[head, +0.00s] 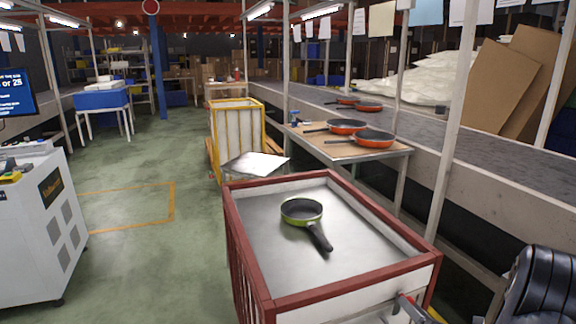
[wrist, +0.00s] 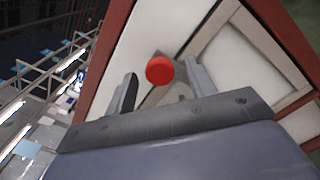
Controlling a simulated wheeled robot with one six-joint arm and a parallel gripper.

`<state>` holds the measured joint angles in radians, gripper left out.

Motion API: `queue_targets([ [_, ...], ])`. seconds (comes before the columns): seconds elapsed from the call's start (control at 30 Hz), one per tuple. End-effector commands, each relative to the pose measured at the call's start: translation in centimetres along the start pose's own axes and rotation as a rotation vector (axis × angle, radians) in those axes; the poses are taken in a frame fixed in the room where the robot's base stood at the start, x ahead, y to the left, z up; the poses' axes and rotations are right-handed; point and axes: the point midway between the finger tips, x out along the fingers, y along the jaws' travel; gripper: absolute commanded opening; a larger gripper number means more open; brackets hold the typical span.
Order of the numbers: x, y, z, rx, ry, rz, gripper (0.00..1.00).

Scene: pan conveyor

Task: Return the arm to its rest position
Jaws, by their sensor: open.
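My gripper (wrist: 161,76) shows in the wrist view with its two grey fingers apart and nothing held between them. A round red knob-like thing (wrist: 160,69) appears in the gap between the fingers; I cannot tell how far beyond them it is. In the head view, I cannot make out the gripper clearly. A green frying pan (head: 302,212) with a black handle lies upright on the metal top of the red-rimmed cart (head: 340,296), its handle pointing toward the lower right. The gripper is apart from the pan.
Orange pans (head: 374,139) stand on a side table (head: 340,154) beside the long conveyor (head: 500,165). A yellow-framed cart (head: 236,104) stands behind the red one. A white cabinet (head: 30,230) stands at left. The green floor (head: 150,165) between is mostly clear.

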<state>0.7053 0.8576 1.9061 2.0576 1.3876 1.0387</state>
Motion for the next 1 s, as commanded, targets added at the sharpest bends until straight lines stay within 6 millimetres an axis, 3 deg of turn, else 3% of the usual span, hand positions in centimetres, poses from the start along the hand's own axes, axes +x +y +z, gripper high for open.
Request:
queue_targets([
  [0.7, 0.00, -0.25, -0.32, -0.618, -0.001, 0.001, 0.53],
  [1.0, -0.97, -0.02, 0.06, -0.709, 0.000, -0.003, 0.53],
])
